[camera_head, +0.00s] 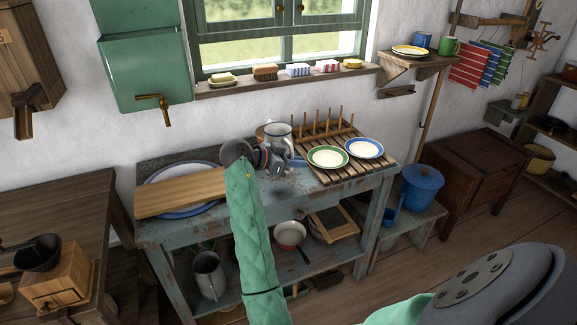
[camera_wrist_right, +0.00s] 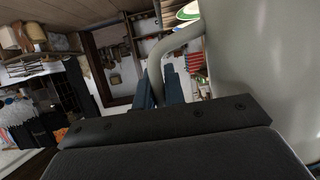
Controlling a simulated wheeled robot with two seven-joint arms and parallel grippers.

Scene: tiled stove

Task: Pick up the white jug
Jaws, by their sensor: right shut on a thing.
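The white jug (camera_head: 279,132) is upright over the back middle of the blue washstand (camera_head: 300,196), just left of the slatted dish rack (camera_head: 340,172). My right gripper (camera_head: 285,160) is in front of it and hides its lower part. In the right wrist view, the jug's pale body (camera_wrist_right: 255,65) fills the right side. There the blue fingers of my right gripper (camera_wrist_right: 165,88) are shut around the jug's curved handle (camera_wrist_right: 175,48). I cannot tell whether the jug's base touches the washstand. My left gripper is not in view.
Two rimmed plates, green (camera_head: 327,157) and blue (camera_head: 364,148), lie on the rack. A wooden board (camera_head: 180,192) lies over a blue-rimmed basin (camera_head: 160,173) on the left. Pegs (camera_head: 322,122) rise behind the rack. The windowsill (camera_head: 290,79) above holds soaps and brushes.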

